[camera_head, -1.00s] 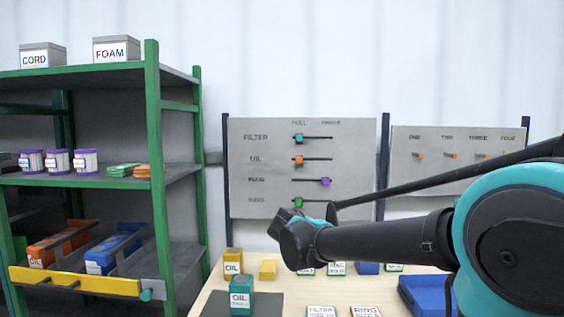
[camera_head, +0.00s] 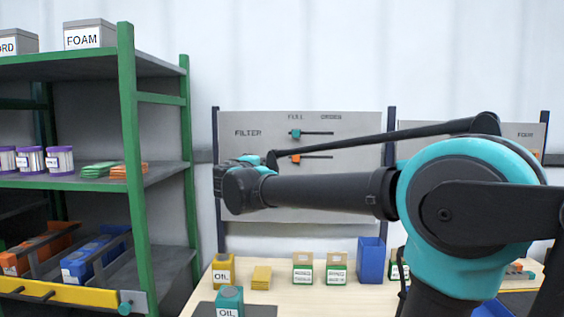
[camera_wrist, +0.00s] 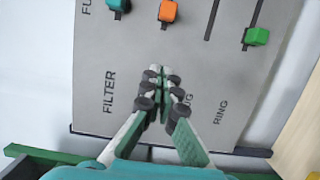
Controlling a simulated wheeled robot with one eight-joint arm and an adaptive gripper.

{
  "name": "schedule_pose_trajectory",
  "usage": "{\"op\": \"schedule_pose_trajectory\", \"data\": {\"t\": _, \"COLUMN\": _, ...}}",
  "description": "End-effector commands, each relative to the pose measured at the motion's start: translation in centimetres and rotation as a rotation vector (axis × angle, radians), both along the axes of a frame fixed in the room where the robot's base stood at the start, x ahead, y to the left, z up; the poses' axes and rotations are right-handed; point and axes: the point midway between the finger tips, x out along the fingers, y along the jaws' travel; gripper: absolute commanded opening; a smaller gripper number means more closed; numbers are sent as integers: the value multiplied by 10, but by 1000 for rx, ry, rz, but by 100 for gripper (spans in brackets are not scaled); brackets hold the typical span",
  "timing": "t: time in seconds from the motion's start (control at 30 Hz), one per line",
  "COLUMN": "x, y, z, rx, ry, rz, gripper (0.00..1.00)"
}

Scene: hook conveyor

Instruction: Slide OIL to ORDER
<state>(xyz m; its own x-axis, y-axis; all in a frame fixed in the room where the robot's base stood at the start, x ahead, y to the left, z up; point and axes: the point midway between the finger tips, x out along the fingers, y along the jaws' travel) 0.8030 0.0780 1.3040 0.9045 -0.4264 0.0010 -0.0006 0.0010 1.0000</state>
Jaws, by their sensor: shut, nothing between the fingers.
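The orange OIL knob (camera_head: 295,159) sits at the left, FULL end of its slot on the grey panel (camera_head: 350,125). In the wrist view, the orange knob (camera_wrist: 168,11) is near the top edge, ahead of my gripper (camera_wrist: 156,75). My gripper is shut and empty, apart from the knob, in front of the panel's label side. It hides the OIL label. In the head view, my arm covers the lower rows of the panel.
The teal FILTER knob (camera_head: 295,134) is in the row above, also at the left end. The green RING knob (camera_wrist: 256,36) shows in the wrist view. A green shelf (camera_head: 140,170) stands left. The table (camera_head: 300,300) below holds several boxes.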

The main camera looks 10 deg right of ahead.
Motion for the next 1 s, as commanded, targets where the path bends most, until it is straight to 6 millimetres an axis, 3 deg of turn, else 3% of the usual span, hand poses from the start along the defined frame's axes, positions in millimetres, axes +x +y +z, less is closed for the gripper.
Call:
{"op": "schedule_pose_trajectory", "data": {"t": 0.17, "x": 16, "y": -8, "z": 0, "rx": 0, "ry": 1, "rz": -3, "gripper": 0}}
{"op": "schedule_pose_trajectory", "data": {"t": 0.6, "x": 92, "y": -45, "z": 0, "rx": 1, "ry": 0, "rz": -4, "gripper": 0}}
{"op": "schedule_pose_trajectory", "data": {"t": 0.8, "x": 84, "y": -72, "z": 0, "rx": 1, "ry": 0, "rz": -3, "gripper": 0}}
{"op": "schedule_pose_trajectory", "data": {"t": 1.0, "x": 82, "y": -81, "z": 0, "rx": 1, "ry": 0, "rz": -1, "gripper": 0}}
